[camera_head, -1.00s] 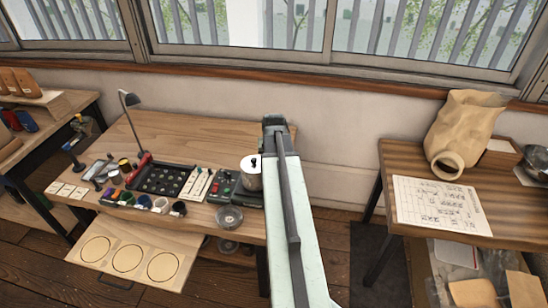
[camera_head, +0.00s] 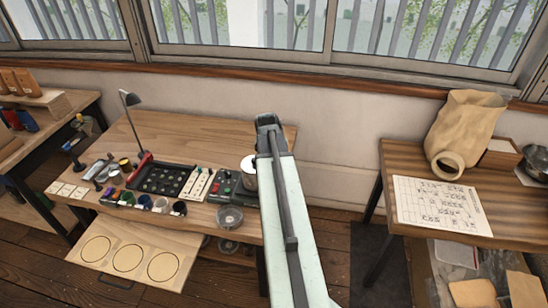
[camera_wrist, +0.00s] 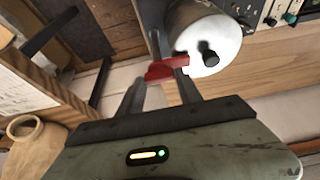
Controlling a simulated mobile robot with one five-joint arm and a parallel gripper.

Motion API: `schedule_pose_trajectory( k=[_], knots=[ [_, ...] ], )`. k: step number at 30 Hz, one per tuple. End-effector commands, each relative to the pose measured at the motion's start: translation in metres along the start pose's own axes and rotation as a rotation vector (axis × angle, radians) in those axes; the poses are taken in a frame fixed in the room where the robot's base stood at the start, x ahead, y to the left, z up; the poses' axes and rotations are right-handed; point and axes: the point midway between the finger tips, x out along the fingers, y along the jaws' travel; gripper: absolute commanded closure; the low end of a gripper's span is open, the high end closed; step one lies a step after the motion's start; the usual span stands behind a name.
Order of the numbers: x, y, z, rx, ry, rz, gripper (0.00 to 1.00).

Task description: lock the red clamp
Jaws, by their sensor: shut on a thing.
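The red clamp (camera_wrist: 165,69) shows in the wrist view as a small red lever beside a white-lidded canister (camera_wrist: 206,40) with a black knob. My gripper (camera_wrist: 160,80) has its two dark fingers on either side of the red lever and is shut on it. In the head view the canister (camera_head: 249,170) stands at the right end of the workbench, partly behind my arm. The clamp and my fingertips are hidden there.
The workbench (camera_head: 190,138) holds a black tray (camera_head: 163,180), a lamp (camera_head: 131,98) and several small cups. An open drawer (camera_head: 138,245) with three round outlines juts out in front. A side table (camera_head: 400,165) with a paper sheet (camera_head: 442,206) stands at right.

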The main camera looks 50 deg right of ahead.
Motion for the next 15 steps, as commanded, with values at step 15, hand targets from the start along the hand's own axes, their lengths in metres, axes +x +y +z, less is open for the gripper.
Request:
schedule_pose_trajectory(
  k=[15],
  knots=[
    [-0.0063, -0.0004, 0.0004, -0.001, -0.003, -0.001, 0.36]
  ],
)
